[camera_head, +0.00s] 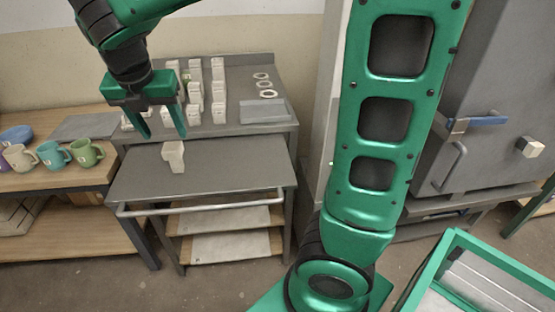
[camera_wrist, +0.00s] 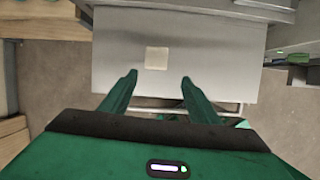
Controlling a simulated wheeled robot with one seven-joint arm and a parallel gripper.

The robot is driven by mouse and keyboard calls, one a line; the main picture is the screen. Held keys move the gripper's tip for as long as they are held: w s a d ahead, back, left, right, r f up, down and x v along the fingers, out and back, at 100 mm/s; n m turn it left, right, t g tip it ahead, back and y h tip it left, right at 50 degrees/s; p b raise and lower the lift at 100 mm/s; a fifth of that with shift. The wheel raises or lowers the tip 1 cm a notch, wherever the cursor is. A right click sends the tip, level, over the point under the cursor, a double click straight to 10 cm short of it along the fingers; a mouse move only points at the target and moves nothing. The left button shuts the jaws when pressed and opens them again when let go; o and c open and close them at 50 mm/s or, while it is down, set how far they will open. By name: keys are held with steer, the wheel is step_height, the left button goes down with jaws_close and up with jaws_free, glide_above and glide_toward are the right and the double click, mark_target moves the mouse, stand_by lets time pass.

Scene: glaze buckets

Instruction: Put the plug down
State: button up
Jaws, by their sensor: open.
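The plug (camera_head: 175,156) is a cream block with a wider top and a narrower lower part. It stands upright on the bare grey lower shelf top (camera_head: 240,165) of the metal stand. My gripper (camera_head: 161,137) is open and empty, with its two green fingers pointing down, close to the plug in the head view. In the wrist view the plug (camera_wrist: 156,58) shows as a pale square on the grey surface, beyond and between the fingertips of my gripper (camera_wrist: 158,78). The fingers do not touch it there.
Several cream blocks stand in rows on the raised back level (camera_head: 230,110), with rings (camera_head: 264,85) and a grey tray (camera_head: 264,110) to their right. Mugs (camera_head: 85,153) stand on the wooden table at left. A rail (camera_head: 200,203) runs along the stand's front.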

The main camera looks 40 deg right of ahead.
steer(key=s+d+f+m+g, duration=0.1)
steer(key=s+d+f+m, duration=0.1)
steer(key=s+d+m, duration=0.45)
steer(key=s+d+f+m+g, duration=0.1)
steer(key=s+d+m, duration=0.3)
steer(key=d+m, duration=0.45)
steer(key=s+d+f+m+y, duration=0.1)
steer(key=s+d+f+m, duration=0.1)
steer(key=s+m, duration=0.6)
steer(key=s+d+f+m+g+y, duration=0.1)
steer(key=s+d+f+m, duration=0.2)
steer(key=s+m, duration=0.5)
steer(key=m, duration=0.3)
steer(key=shift+s+f+y, duration=0.2)
steer(key=shift+f+y, duration=0.05)
steer(key=shift+y, duration=0.05)
steer(key=shift+w+f, duration=0.35)
steer(key=shift+w, duration=0.5)
steer(key=shift+s+r, duration=0.1)
steer(key=shift+s, duration=0.05)
steer(key=c, duration=0.6)
steer(key=shift+d, duration=0.1)
steer(key=shift+c, duration=0.2)
